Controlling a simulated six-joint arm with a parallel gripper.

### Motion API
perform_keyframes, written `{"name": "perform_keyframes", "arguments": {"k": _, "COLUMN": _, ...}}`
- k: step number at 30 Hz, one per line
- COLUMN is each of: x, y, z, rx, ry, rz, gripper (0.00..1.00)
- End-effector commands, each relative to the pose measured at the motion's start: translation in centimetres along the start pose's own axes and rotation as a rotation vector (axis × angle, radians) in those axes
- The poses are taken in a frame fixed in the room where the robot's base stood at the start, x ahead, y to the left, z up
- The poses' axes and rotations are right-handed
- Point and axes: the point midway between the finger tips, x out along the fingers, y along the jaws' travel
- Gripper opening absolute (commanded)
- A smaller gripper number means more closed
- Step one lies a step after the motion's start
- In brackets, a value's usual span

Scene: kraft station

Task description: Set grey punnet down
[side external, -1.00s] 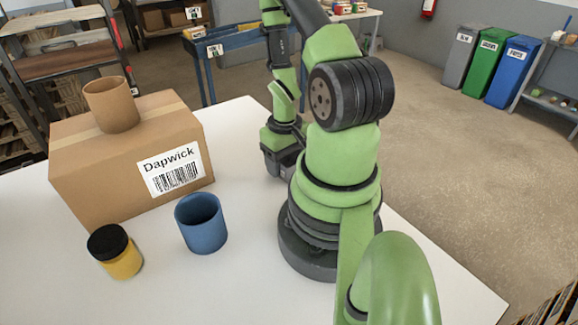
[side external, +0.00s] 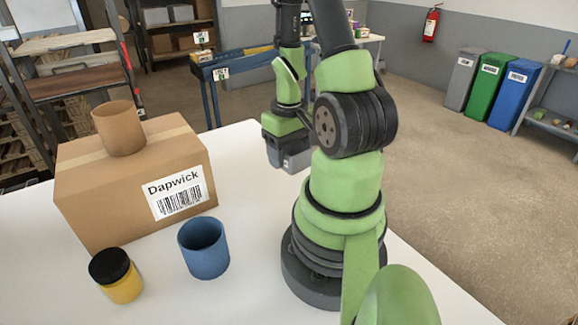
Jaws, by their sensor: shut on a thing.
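My gripper (side external: 287,143) is at the far side of my arm, over or just past the table's back edge. A grey box-like shape (side external: 293,160) sits directly under the green end of my wrist and seems to be the grey punnet, held in the shut gripper. The fingertips are hidden, and the punnet is too small and dark to make out its rim or contents. It appears to hang clear of the white table (side external: 240,165), though its exact height cannot be told.
A cardboard box (side external: 110,190) labelled Dapwick stands at the left with a brown cup (side external: 119,130) on top. A blue cup (side external: 204,250) and a yellow jar (side external: 124,288) with a black lid stand in front. A blue trolley (side external: 232,70) is behind. Table between box and arm is clear.

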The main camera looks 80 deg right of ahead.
Motion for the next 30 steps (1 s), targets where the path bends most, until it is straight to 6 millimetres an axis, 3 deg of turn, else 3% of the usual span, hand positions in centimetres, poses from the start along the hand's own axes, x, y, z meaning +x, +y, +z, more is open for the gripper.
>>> {"name": "perform_keyframes", "arguments": {"k": 5, "x": -0.9, "y": 0.2, "z": -0.9, "rx": -0.04, "ry": 0.003, "rz": 0.001, "gripper": 0.39}}
{"name": "perform_keyframes", "arguments": {"k": 8, "x": -0.9, "y": 0.6, "z": -2.7, "rx": -0.135, "ry": 0.002, "rz": 0.001, "gripper": 0.39}}
{"name": "perform_keyframes", "arguments": {"k": 21, "x": -0.4, "y": 2.0, "z": -15.4, "rx": -0.884, "ry": -0.007, "rz": 0.003, "gripper": 0.39}}
{"name": "perform_keyframes", "arguments": {"k": 30, "x": -1.0, "y": 1.6, "z": -21.2, "rx": -1.318, "ry": -0.005, "rz": 0.001, "gripper": 0.39}}
